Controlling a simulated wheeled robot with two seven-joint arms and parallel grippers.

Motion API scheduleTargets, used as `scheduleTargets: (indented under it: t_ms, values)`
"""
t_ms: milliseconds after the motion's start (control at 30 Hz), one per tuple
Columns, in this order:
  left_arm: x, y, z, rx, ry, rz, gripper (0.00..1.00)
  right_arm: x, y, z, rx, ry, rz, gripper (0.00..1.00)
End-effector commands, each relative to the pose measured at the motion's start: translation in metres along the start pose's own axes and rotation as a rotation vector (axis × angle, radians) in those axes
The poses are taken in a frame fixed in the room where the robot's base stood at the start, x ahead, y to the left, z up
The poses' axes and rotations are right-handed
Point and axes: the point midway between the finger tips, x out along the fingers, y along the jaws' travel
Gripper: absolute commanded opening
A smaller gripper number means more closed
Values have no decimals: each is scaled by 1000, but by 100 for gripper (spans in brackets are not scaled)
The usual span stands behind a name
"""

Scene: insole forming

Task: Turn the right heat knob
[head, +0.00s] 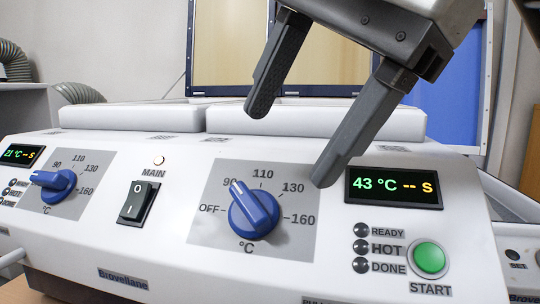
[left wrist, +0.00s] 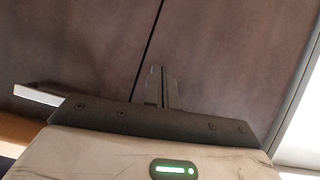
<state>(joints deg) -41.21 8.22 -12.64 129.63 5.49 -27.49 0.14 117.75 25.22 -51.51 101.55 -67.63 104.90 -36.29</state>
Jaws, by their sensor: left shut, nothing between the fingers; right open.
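The right heat knob (head: 254,211) is blue and sits on a grey dial plate on the machine's sloped white front. Its pointer ridge leans up and left, close to the 90 mark. My right gripper (head: 290,145) is open above the knob, with one finger up and left and the other reaching down to the right of the dial, beside the display. Nothing is between its fingers, and they look apart from the knob. My left gripper (left wrist: 162,85) shows only in the left wrist view, shut and empty in front of brown panels.
The right display (head: 394,187) reads 43 °C. Below it are the indicator lamps and the green START button (head: 429,257). The MAIN switch (head: 137,201) and the left heat knob (head: 54,185) are to the left. White pads (head: 315,121) lie on top behind.

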Motion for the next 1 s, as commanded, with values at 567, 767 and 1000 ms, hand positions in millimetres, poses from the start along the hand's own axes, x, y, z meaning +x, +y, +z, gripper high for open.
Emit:
scheduleTargets:
  t_ms: [567, 767, 1000]
  values:
    - [-2, -1, -6, -10, -16, -5, 0, -95, 0, 0, 0, 0, 0, 64]
    - [-2, -1, -6, -12, -16, -5, 0, -95, 0, 0, 0, 0, 0, 64]
    - [-2, -1, -6, -11, -16, -6, 0, -95, 0, 0, 0, 0, 0, 64]
